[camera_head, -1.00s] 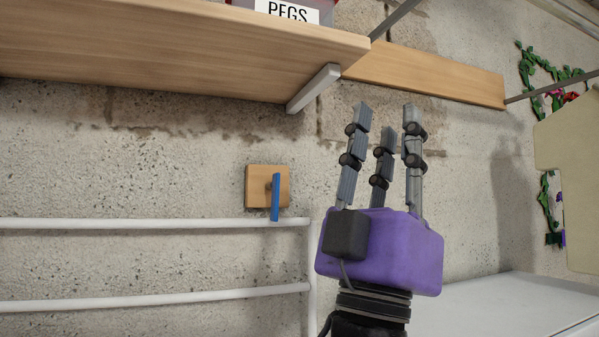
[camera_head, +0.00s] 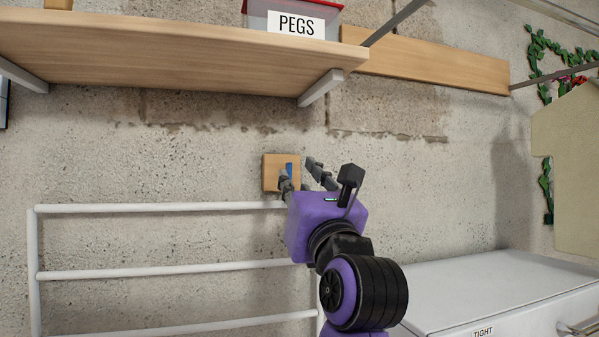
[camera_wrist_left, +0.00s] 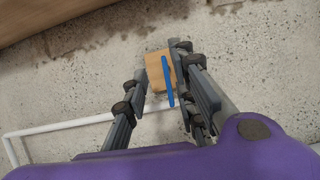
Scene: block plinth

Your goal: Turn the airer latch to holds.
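The airer latch is a blue lever (camera_head: 289,168) on a square wooden block (camera_head: 270,172) fixed to the wall, just above the rack's top bar. In the left wrist view the lever (camera_wrist_left: 167,82) points down from the block (camera_wrist_left: 154,73), tilted slightly in the picture. My left gripper (camera_head: 299,172) reaches toward the block, with a finger hiding the lever's lower part in the head view. In the left wrist view the gripper (camera_wrist_left: 160,66) is open, its fingers on either side of the lever. Contact with the lever cannot be told. My right gripper is not in view.
A white airer rack (camera_head: 150,272) hangs below the latch on the left. A wooden shelf (camera_head: 180,55) with a bracket (camera_head: 320,87) and a PEGS box (camera_head: 296,22) is above. A white appliance (camera_head: 490,290) stands at the lower right.

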